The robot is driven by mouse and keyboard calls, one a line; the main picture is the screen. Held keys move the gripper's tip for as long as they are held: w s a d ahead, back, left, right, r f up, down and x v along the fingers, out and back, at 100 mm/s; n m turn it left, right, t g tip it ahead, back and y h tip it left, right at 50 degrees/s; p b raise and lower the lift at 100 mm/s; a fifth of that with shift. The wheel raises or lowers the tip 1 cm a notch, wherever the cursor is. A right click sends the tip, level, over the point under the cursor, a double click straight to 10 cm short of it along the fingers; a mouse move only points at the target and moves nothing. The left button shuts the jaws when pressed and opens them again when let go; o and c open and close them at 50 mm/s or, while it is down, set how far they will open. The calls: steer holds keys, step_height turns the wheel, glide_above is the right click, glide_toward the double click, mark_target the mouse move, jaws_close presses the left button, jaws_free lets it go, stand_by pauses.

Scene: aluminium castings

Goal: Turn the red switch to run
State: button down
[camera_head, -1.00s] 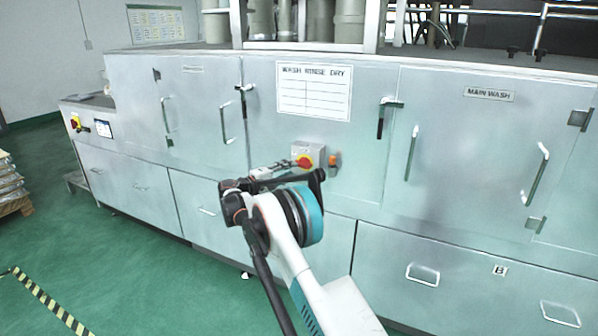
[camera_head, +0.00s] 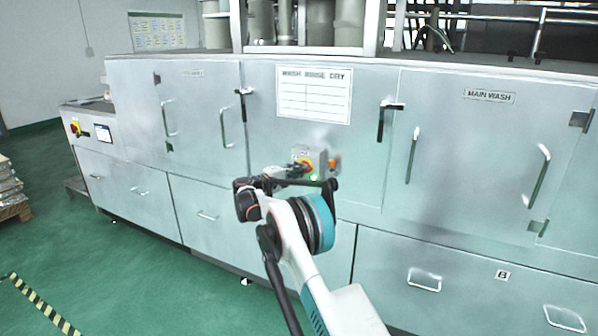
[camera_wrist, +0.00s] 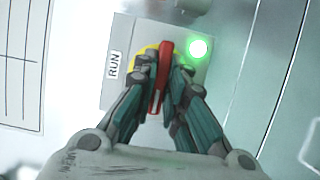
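The red switch (camera_wrist: 165,75) has a long red handle on a yellow round plate (camera_wrist: 143,58), on a small grey box. In the wrist view its handle lies between my fingers, roughly along the picture's vertical with a slight tilt. A RUN label (camera_wrist: 114,65) is left of it. A green lamp (camera_wrist: 198,48) beside it glows. My gripper (camera_wrist: 163,68) has both fingers closed about the handle. In the head view the grey box (camera_head: 317,156) is on the machine front, and my gripper (camera_head: 296,171) reaches its switch, partly covering it.
Door handles (camera_head: 226,127) and latches (camera_head: 383,120) stick out on both sides. A white chart (camera_head: 314,95) is above.

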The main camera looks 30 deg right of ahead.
steer(key=shift+m, duration=0.3)
steer(key=shift+s+d+r+m+t+y+p, duration=0.1)
steer(key=shift+m+t+y+p, duration=0.45)
steer(key=shift+m+y+p, duration=1.15)
steer(key=shift+s+r+m+t+y+p, duration=0.1)
steer(key=shift+m+t+y+p, duration=0.55)
steer(key=shift+m, duration=1.9)
steer(key=shift+s+d+r+m+t+y+p, duration=0.1)
steer(key=shift+m+t+y+p, duration=0.3)
steer(key=shift+m+y+p, duration=1.25)
steer(key=shift+f+m+h+b, duration=0.1)
steer(key=shift+m+h+b, duration=0.25)
steer(key=shift+m+h, duration=0.3)
steer(key=shift+a, duration=0.1)
steer(key=c, duration=1.6)
jaws_free()
steer(key=shift+c, duration=0.2)
steer(key=v, duration=1.2)
